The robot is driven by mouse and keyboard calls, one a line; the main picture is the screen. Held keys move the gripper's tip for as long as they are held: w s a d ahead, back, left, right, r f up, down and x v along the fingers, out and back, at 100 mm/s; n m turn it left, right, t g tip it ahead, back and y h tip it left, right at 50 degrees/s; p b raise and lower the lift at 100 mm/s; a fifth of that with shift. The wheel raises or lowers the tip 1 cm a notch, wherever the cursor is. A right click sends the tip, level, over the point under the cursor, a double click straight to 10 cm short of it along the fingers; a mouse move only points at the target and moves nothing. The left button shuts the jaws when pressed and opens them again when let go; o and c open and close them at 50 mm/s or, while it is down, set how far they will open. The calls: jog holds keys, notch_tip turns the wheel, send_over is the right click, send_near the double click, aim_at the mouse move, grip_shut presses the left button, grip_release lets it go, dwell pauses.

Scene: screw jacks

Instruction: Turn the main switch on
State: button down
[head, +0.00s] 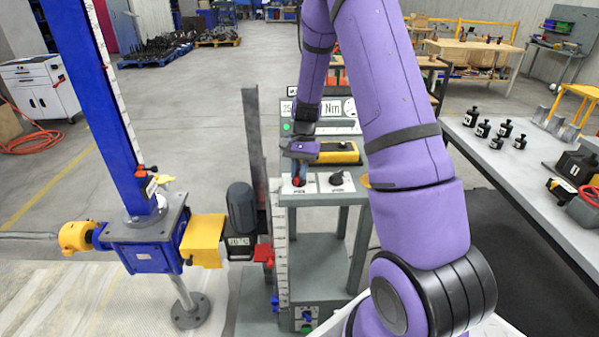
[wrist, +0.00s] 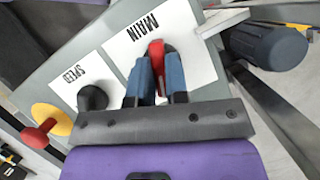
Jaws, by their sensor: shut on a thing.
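The main switch (wrist: 156,58) is a red handle on a white plate marked MAIN, in the upper middle of the wrist view. My gripper (wrist: 157,75) is shut on it, with one blue finger on each side of the red handle. In the head view my gripper (head: 299,172) reaches down to the left end of the grey console (head: 318,199), and only a little red of the switch (head: 297,181) shows there. The fingers hide part of the handle, and I cannot tell its exact turn position.
A black SPEED knob (wrist: 92,98) sits beside the main switch. A red mushroom button (wrist: 38,134) on a yellow base is further along. A dark motor (head: 241,208) and a blue screw jack (head: 146,240) stand left of the console. A grey bench (head: 520,185) is at right.

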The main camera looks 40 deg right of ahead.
jog(key=shift+n+g+h, duration=0.4)
jog(key=shift+n+h, duration=0.2)
jog(key=shift+n, duration=1.3)
jog(key=c, duration=1.1)
grip_release()
jog(key=shift+w+r, duration=0.1)
jog(key=v, duration=1)
jog(key=shift+w+r, duration=0.15)
jog(key=shift+r, duration=0.1)
jog(key=shift+r, duration=0.1)
